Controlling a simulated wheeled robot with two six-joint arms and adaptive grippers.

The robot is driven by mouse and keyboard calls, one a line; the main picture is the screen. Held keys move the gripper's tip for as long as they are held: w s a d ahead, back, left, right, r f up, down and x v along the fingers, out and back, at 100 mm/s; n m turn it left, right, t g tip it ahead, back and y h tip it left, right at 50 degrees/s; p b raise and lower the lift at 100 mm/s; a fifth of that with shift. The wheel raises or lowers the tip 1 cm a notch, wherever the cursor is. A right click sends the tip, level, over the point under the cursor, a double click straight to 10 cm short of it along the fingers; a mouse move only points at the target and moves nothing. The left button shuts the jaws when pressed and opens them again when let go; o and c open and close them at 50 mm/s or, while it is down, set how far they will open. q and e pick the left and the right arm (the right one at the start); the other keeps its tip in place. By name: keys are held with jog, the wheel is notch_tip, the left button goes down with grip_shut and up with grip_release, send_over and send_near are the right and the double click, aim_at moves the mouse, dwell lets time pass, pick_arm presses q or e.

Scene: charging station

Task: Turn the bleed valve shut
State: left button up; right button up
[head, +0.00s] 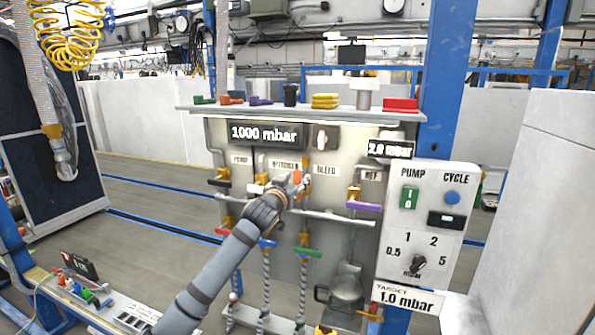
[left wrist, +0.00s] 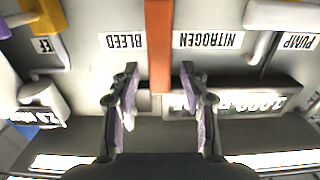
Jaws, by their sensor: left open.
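An orange-red lever (head: 297,178) stands upright on the panel, just left of the BLEED label (head: 326,170). In the left wrist view, which is upside down, the lever (left wrist: 158,45) is a straight bar between the BLEED label (left wrist: 124,41) and the NITROGEN label (left wrist: 207,40). My left gripper (head: 297,185) is at the lever and partly hides the valve behind it. In the left wrist view, its open fingers (left wrist: 159,85) stand on either side of the lever's end, with gaps on both sides. My right gripper is not in view.
A purple lever (head: 363,206) sits to the right, and a green lever (head: 308,253) is below. The 1000 mbar display (head: 264,134) is above the gripper. A shelf (head: 285,108) with small parts juts out over the panel. A control box (head: 425,225) stands at right.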

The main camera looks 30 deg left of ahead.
pick_arm(q)
jog(key=shift+x, duration=0.85)
grip_shut()
